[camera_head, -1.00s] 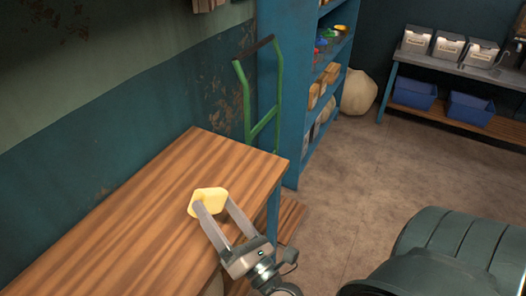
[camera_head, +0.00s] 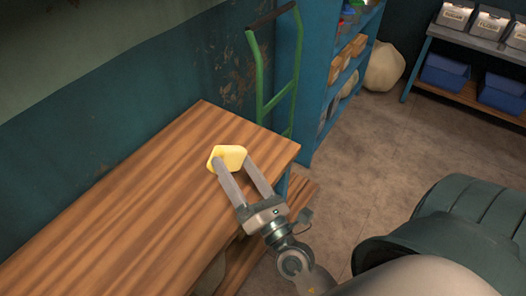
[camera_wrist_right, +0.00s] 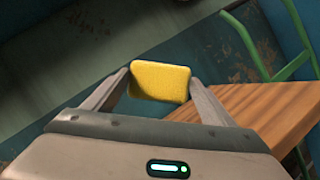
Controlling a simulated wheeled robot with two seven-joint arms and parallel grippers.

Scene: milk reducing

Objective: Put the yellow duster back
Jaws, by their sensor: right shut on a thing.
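The yellow duster (camera_head: 229,156) is a small flat block with rounded corners. My right gripper (camera_head: 236,168) is shut on it, with one finger at each side. In the head view it shows over the far right part of the wooden table (camera_head: 130,215); I cannot tell whether it touches the top. The duster also shows between the fingertips in the right wrist view (camera_wrist_right: 160,82), with the wall behind it and the table edge (camera_wrist_right: 265,112) to the right. My left gripper is not in view.
A green hand truck (camera_head: 262,75) leans by the wall behind the table. A blue shelf (camera_head: 318,80) with several items stands right of it. A pale sack (camera_head: 384,67) and a bench with blue bins (camera_head: 445,76) stand at the back right. The table top is otherwise bare.

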